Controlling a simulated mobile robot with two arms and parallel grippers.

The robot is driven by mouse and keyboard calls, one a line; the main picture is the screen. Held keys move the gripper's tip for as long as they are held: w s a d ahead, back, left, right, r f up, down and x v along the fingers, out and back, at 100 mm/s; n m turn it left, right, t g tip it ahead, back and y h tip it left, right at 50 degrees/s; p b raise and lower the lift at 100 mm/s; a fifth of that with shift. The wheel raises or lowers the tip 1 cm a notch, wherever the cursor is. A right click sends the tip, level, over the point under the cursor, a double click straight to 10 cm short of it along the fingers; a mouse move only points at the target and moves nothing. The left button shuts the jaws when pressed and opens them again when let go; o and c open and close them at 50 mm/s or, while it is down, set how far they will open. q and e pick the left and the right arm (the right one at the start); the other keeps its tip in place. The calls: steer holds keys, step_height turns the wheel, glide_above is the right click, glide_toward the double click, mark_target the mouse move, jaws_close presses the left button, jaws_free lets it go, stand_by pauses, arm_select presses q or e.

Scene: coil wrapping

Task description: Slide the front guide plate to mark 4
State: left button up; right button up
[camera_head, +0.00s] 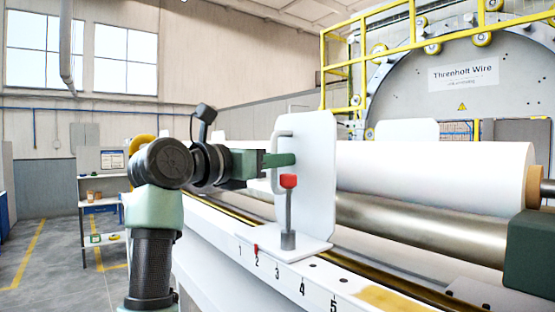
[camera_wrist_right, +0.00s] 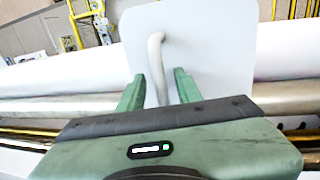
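The front guide plate (camera_head: 315,165) is a white upright panel with a grey-white handle (camera_head: 279,160) on its left side and a foot on the rail. A lever with a red knob (camera_head: 289,181) stands upright on the foot. A small red pointer (camera_head: 256,249) at the foot's front edge is beside mark 2 on the numbered scale (camera_head: 290,278); mark 4 (camera_head: 303,290) is further right. My right gripper (camera_head: 285,160) is at the handle. In the right wrist view, its green fingers (camera_wrist_right: 158,90) are apart, one each side of the handle, with gaps visible. My left gripper is not in view.
A large white roll (camera_head: 440,172) and a metal roller (camera_head: 420,222) lie behind the plate. A second white plate (camera_head: 407,130) stands further back. A dark green block (camera_head: 530,255) is at the right edge. The scale rail looks clear right of the foot.

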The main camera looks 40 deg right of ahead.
steer(key=shift+a, duration=0.2)
steer(key=c, duration=0.3)
jaws_close()
stand_by(0.8)
